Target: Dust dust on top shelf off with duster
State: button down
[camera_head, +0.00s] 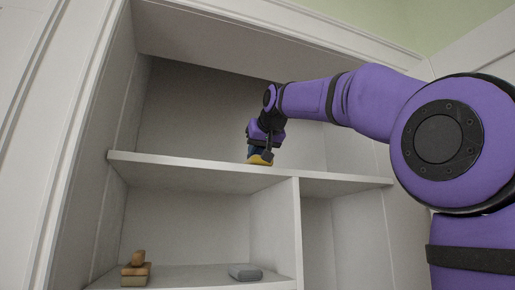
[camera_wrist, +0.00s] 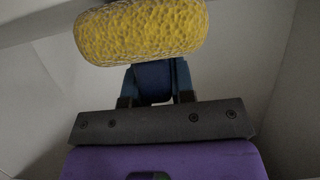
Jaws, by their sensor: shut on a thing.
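The duster (camera_head: 260,159) has a yellow, pitted, sponge-like head and a blue part behind it. In the wrist view the duster's yellow head (camera_wrist: 140,33) fills the top middle. My gripper (camera_head: 256,150) is shut on the duster's blue part; its fingers show in the wrist view (camera_wrist: 154,82). The top shelf (camera_head: 205,166) runs across the white cabinet. The duster is at the shelf's front edge, right of its middle; I cannot tell whether it touches the board. I cannot make out any dust, as the shelf's upper surface is seen from below.
On the lower shelf stand a wooden-handled brush-like object (camera_head: 136,270) at the left and a grey flat object (camera_head: 245,272). An upright divider (camera_head: 297,230) splits the lower space. Cabinet side walls and a top panel (camera_head: 250,45) bound the upper compartment, which otherwise looks empty.

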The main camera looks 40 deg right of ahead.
jog(key=shift+f, duration=0.15)
